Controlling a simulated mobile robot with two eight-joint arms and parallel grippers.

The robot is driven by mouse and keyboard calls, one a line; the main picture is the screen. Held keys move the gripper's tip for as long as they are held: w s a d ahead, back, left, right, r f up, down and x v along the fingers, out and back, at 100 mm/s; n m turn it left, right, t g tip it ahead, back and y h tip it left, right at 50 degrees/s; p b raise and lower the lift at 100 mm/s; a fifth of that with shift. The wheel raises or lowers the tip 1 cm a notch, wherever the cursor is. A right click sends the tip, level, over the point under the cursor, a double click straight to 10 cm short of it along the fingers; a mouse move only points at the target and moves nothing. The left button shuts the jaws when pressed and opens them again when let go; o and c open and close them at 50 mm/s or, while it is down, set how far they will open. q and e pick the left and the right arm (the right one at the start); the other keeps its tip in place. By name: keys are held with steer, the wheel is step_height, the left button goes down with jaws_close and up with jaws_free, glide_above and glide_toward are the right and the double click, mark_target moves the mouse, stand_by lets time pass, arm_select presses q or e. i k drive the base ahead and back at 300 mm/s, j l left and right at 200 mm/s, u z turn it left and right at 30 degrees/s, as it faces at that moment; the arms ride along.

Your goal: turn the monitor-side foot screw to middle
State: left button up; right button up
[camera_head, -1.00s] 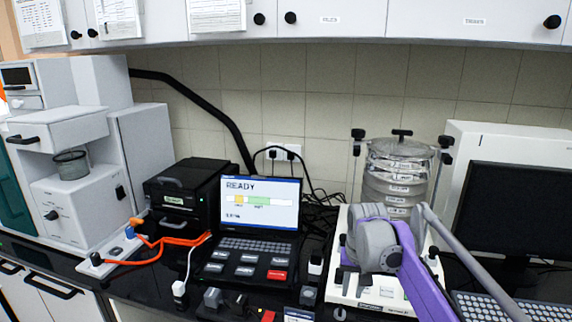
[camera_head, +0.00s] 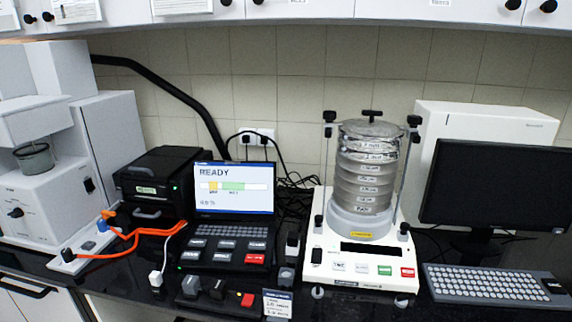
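The sieve shaker (camera_head: 350,265) stands on the black bench, with a stack of sieves (camera_head: 362,185) clamped upright on its white base. Its front panel has a dark display and several buttons. A small pale round foot screw (camera_head: 401,300) shows under the base's front right corner, on the monitor's side, partly hidden by the base. A similar left foot screw (camera_head: 318,292) shows at the front left corner. Their setting is too small to read. Neither of my grippers is in view.
The monitor (camera_head: 490,190) and keyboard (camera_head: 485,284) stand close to the shaker's right side. An instrument laptop reading READY (camera_head: 235,190) and a black box (camera_head: 160,185) are at left. Small blocks and a label card (camera_head: 277,303) lie near the front edge. A narrow gap separates shaker and keyboard.

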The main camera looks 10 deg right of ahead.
mark_target(402, 301)
steer(key=z, duration=1.25)
